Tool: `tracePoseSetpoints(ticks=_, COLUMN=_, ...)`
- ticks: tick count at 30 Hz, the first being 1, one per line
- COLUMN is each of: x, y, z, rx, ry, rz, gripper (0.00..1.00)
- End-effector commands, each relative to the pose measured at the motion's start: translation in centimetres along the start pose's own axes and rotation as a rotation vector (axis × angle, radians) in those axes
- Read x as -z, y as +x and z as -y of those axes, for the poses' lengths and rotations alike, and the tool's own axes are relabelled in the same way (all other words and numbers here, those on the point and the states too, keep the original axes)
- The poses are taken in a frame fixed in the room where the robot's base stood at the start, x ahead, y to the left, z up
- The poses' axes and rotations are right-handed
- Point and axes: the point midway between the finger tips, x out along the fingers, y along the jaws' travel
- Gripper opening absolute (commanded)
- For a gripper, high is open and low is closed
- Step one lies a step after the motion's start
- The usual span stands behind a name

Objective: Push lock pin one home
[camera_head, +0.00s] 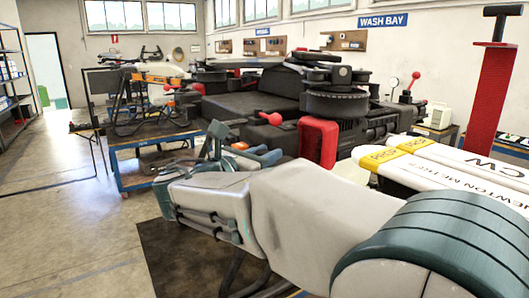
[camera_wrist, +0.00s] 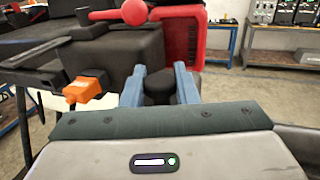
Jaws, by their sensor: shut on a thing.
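In the wrist view my gripper (camera_wrist: 159,74) has its two blue-grey fingers on either side of a short, dark, rounded knob (camera_wrist: 158,88). It is shut on this black knob. I cannot tell from the view whether the knob is lock pin one, or how deep it sits. In the head view my gripper (camera_head: 261,156) is beside the dark machine body (camera_head: 260,137), and the knob is hidden there. A red ball knob (camera_wrist: 133,12) on a red lever stands beyond the fingers; it also shows in the head view (camera_head: 275,119).
An orange connector (camera_wrist: 85,92) sits just left of the fingers. A red finned block (camera_wrist: 181,42) stands behind them; it also shows in the head view (camera_head: 318,141). A blue-framed cart (camera_head: 130,176) is at the left. White labelled panels (camera_head: 440,172) lie at the right. Floor is clear at the left.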

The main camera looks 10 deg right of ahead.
Motion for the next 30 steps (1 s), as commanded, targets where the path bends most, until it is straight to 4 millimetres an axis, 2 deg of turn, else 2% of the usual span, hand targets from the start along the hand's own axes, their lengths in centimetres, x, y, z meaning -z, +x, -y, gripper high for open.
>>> tracePoseSetpoints(ticks=2, x=0.6, y=0.0, z=0.0, rx=0.002, ry=-0.008, rz=-0.01, gripper=0.0)
tracePoseSetpoints(ticks=3, x=0.6, y=0.0, z=0.0, rx=0.003, ry=-0.008, rz=-0.011, gripper=0.38)
tracePoseSetpoints(ticks=4, x=0.6, y=0.0, z=0.0, rx=0.003, ry=-0.008, rz=-0.011, gripper=0.46)
tracePoseSetpoints(ticks=5, x=0.6, y=0.0, z=0.0, rx=0.002, ry=-0.008, rz=-0.01, gripper=0.49)
tracePoseSetpoints(ticks=13, x=0.4, y=-0.1, z=0.0, rx=0.001, ry=-0.005, rz=-0.008, gripper=0.49)
tracePoseSetpoints(ticks=17, x=0.4, y=-1.0, z=-0.1, rx=-0.002, ry=-0.004, rz=-0.007, gripper=0.49)
tracePoseSetpoints(ticks=20, x=0.4, y=-2.6, z=-0.1, rx=-0.003, ry=-0.004, rz=-0.006, gripper=0.49)
tracePoseSetpoints(ticks=30, x=0.4, y=-10.3, z=-0.1, rx=-0.002, ry=-0.005, rz=-0.008, gripper=0.49)
